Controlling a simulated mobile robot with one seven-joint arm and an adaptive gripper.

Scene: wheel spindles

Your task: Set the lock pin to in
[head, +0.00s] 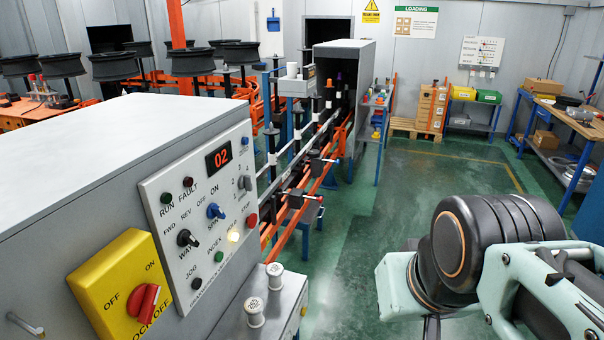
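I cannot tell for sure which part is the lock pin. A bare metal rod (25,325) also sticks out of the grey cabinet at the lower left. Whether any of these is in or out is too small to tell. My arm fills the lower right, well apart from the rail. My gripper is not clearly visible; the arm runs out of the picture at the bottom.
The grey control cabinet (90,150) takes up the left front, with a switch panel (178,268) reading 02 and a yellow lock-off switch (103,275). Two white spools (254,313) stand on a low grey box. Green floor (400,200) is open right of the line.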

